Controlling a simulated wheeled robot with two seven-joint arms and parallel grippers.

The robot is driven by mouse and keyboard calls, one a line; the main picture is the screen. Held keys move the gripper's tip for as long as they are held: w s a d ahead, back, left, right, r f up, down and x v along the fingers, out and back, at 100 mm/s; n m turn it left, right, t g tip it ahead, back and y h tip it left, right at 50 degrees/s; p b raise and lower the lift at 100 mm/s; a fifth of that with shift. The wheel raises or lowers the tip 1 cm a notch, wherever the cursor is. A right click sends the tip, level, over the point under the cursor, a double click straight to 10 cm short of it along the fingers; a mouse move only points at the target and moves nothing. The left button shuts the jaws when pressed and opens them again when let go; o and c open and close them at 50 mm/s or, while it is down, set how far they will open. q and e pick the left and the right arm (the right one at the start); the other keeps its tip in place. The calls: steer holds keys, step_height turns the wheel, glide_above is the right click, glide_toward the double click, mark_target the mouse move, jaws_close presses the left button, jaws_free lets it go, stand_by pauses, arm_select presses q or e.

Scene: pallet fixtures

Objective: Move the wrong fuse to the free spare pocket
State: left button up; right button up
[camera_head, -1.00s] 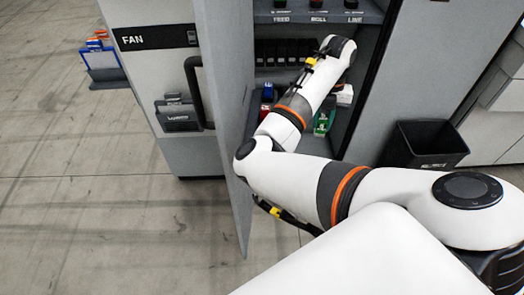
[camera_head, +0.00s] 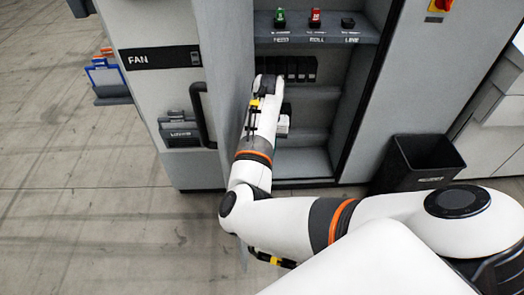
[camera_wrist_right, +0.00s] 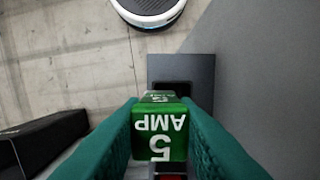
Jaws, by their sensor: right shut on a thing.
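A green fuse (camera_wrist_right: 160,130) marked "5 AMP" is held between the teal fingers of my right gripper (camera_wrist_right: 163,142) in the right wrist view. A grey plate (camera_wrist_right: 181,67) with a dark square opening (camera_wrist_right: 172,89) lies just beyond the fuse; whether they touch cannot be told. A small red patch (camera_wrist_right: 170,177) shows below the fuse at the bottom edge. In the head view my right arm reaches into the open cabinet (camera_head: 318,160), and its fingers and the fuse are hidden. My left gripper is not in view.
A row of black blocks (camera_head: 303,68) stands at the back of the cabinet, under a shelf with green and red switches (camera_head: 315,17). The open door is close beside my right arm on the left. A black bin (camera_head: 425,162) stands to the right.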

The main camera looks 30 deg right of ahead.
steer(key=shift+w+a, duration=0.25)
steer(key=shift+a, duration=0.05)
steer(key=shift+w+a+f+p, duration=0.15)
steer(key=shift+w+a+p, duration=0.05)
steer(key=shift+a+p, duration=0.15)
step_height(320, 180, down, 3)
steer(key=shift+r+p, duration=0.2)
steer(key=shift+p, duration=0.25)
steer(key=shift+d+f, duration=0.15)
steer(key=shift+f, duration=0.2)
steer(key=shift+f, duration=0.15)
steer(key=o, duration=1)
